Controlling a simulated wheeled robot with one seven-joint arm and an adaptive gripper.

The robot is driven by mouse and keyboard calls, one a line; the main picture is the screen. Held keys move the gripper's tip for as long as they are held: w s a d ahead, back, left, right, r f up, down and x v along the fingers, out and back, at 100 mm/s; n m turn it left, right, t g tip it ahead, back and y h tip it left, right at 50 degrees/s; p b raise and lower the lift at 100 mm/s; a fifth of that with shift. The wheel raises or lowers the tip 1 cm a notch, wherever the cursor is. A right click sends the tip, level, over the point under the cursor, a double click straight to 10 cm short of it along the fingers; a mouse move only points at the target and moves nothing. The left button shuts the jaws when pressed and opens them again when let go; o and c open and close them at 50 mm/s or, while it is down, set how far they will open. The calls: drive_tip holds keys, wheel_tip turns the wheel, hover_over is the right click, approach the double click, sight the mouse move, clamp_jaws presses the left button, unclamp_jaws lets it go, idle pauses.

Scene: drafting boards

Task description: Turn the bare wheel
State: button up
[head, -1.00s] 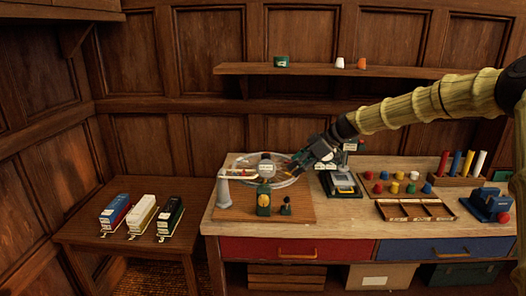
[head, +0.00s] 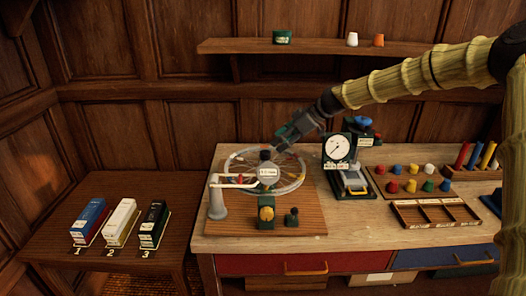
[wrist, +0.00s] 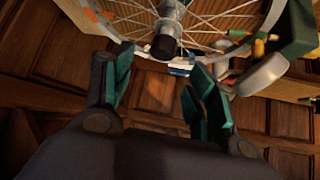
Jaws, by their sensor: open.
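The bare wheel (head: 293,181), a spoked rim without a tyre, lies flat over a wooden board on the bench. Its rim and spokes also show in the wrist view (wrist: 210,18), with a dark-capped hub (wrist: 163,46). A white round gauge (head: 267,172) and a white arm on a grey post (head: 217,200) stand at its front. My gripper (head: 284,138) is over the wheel's back part in the head view. In the wrist view my gripper (wrist: 155,75) is open, its green-padded fingers apart with nothing between them. Contact with the wheel cannot be told.
A dial gauge stand (head: 338,150) stands right of the wheel. A yellow-knobbed green box (head: 266,213) and a small black lever (head: 292,218) sit at the front. Coloured pegs and a divided tray (head: 435,226) are further right. Three numbered boxes (head: 120,222) rest on the left table.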

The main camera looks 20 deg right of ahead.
sight(266, 152)
drive_tip(key=x, duration=0.2)
drive_tip(key=p+x, duration=0.1)
drive_tip(key=x, duration=0.2)
drive_tip(key=p+x, duration=0.1)
drive_tip(key=x, duration=0.1)
drive_tip(key=shift+w+f, duration=0.25)
drive_tip(key=shift+w, duration=0.15)
drive_tip(key=shift+w+a+f, duration=0.1)
drive_tip(key=shift+f, duration=0.05)
drive_tip(key=shift+s+a, duration=0.25)
drive_tip(key=shift+s, duration=0.25)
drive_tip(key=shift+s+r, duration=0.3)
drive_tip(key=shift+r, duration=0.05)
drive_tip(key=shift+w+a+f, duration=0.1)
drive_tip(key=shift+w+f, duration=0.6)
drive_tip(key=shift+s+r, duration=0.25)
drive_tip(key=c, duration=0.7)
clamp_jaws()
